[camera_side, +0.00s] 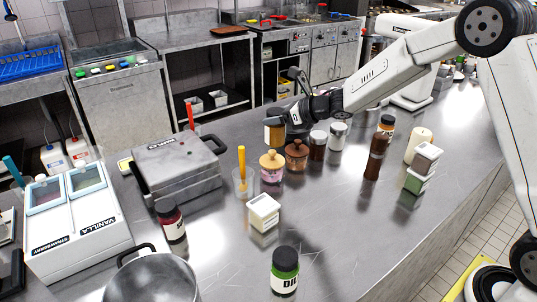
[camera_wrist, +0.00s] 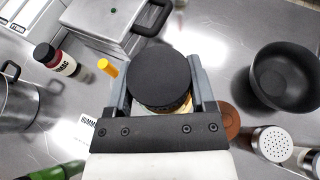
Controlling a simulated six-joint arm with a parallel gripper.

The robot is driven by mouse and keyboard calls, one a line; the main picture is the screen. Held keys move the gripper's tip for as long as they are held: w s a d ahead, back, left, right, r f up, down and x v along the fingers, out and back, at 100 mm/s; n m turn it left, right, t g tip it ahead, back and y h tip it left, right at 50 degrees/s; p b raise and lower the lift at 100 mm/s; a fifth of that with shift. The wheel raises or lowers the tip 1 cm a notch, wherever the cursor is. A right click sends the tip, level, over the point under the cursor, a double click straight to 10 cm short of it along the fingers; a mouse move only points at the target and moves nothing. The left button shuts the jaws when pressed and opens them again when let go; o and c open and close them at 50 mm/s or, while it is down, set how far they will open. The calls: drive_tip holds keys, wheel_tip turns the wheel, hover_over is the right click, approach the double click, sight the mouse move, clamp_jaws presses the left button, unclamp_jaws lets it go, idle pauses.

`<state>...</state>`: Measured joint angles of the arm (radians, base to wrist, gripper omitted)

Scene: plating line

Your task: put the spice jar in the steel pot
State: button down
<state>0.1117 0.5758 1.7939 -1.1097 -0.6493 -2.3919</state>
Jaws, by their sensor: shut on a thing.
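My gripper (camera_side: 291,118) is shut on the spice jar (camera_side: 274,131), which has a dark lid and an amber-yellow body. It holds the jar upright above the steel counter, behind the wooden-lidded jars. In the wrist view the jar's round black lid (camera_wrist: 160,80) sits between the two fingers of my gripper (camera_wrist: 162,88) and hides most of its body. The steel pot (camera_side: 152,281) stands at the bottom left of the side view, partly cut off by the frame. It also shows at the left edge of the wrist view (camera_wrist: 14,104), well apart from the jar.
A red-labelled jar (camera_side: 171,221), a green jar (camera_side: 285,271), a white box (camera_side: 264,213) and a glass with a yellow stick (camera_side: 242,182) stand between jar and pot. A grey press (camera_side: 178,168) is left. A black bowl (camera_wrist: 285,80) is right in the wrist view.

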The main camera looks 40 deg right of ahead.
wheel_tip(320, 180, up, 4)
drive_tip(key=shift+a+r, duration=0.15)
drive_tip(key=shift+r, duration=0.35)
drive_tip(key=shift+a+r, duration=0.15)
drive_tip(key=shift+r, duration=0.35)
drive_tip(key=s+a+n+g+y, duration=0.3)
drive_tip(key=s+a, duration=0.3)
drive_tip(key=a, duration=0.5)
drive_tip(key=s+a+n+g+y, duration=0.25)
drive_tip(key=s+a+n, duration=0.2)
drive_tip(key=a, duration=0.65)
drive_tip(key=s+a+n+g+y, duration=0.1)
drive_tip(key=s+a+n+g, duration=0.25)
drive_tip(key=s+a, duration=0.5)
drive_tip(key=s+a+n+g+y, duration=0.15)
drive_tip(key=s+a+g, duration=0.3)
drive_tip(key=s, duration=0.65)
drive_tip(key=shift+n+t+h, duration=0.25)
drive_tip(key=shift+n+h, duration=0.1)
drive_tip(key=shift+h, duration=0.05)
wheel_tip(320, 180, down, 5)
drive_tip(key=shift+s+a+f, duration=0.1)
drive_tip(key=shift+f, duration=0.05)
